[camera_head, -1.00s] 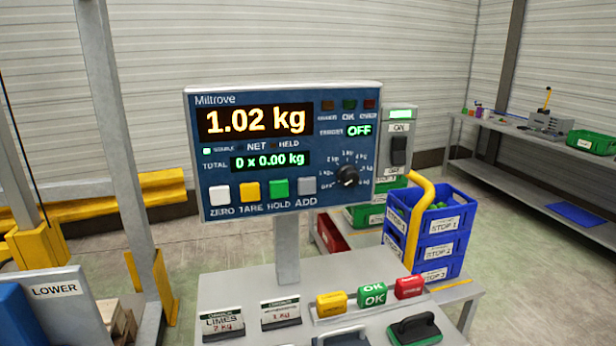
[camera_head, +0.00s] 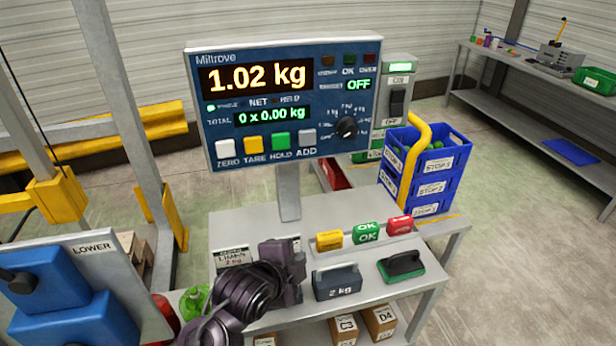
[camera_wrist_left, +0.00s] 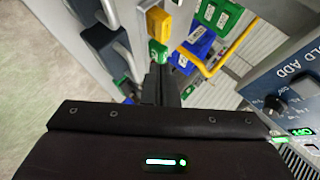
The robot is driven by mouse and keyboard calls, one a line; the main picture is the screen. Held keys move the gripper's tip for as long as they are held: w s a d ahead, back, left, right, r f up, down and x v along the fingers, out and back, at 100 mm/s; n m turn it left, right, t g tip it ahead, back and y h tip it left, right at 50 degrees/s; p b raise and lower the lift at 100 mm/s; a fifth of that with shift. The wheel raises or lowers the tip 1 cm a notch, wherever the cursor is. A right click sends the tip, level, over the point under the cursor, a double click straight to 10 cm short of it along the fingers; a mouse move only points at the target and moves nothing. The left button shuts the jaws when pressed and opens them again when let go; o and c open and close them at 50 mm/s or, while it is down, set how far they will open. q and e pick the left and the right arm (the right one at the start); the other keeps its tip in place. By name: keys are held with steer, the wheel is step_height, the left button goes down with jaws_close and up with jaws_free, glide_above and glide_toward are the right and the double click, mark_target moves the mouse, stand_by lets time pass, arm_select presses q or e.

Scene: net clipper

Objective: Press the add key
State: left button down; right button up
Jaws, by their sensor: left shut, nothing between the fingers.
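The weighing display (camera_head: 220,125) stands on a post and reads 1.02 kg, with total 0 x 0.00 kg. Its add key (camera_head: 307,137) is the grey key at the right end of the key row, above the word ADD. My left gripper (camera_head: 292,262) is low in front of the post, below the keys and apart from them. In the left wrist view its fingers (camera_wrist_left: 160,85) are shut and empty. My right gripper is not in view.
Blue crates (camera_head: 430,187) stand behind right. The space before the keys is clear.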

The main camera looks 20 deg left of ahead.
mark_target(307, 138)
arm_select(q)
steer(key=w+d+r+m+t+h, duration=0.1)
steer(key=w+r+m+t, duration=0.2)
steer(key=r+m, duration=0.3)
steer(key=w+d+r+m+t+h, duration=0.1)
steer(key=w+r+m+t, duration=0.3)
steer(key=r+m, duration=0.3)
step_height(307, 138, up, 3)
steer(key=shift+r+m, duration=0.2)
steer(key=shift+m, duration=0.1)
steer(key=shift+w, duration=0.1)
steer(key=w+a+p, duration=0.1)
steer(key=w+a, duration=0.4)
steer(key=w, duration=0.2)
steer(key=shift+w, duration=0.15)
steer(key=shift+d, duration=0.1)
steer(key=shift+w, duration=0.1)
stand_by(1.0)
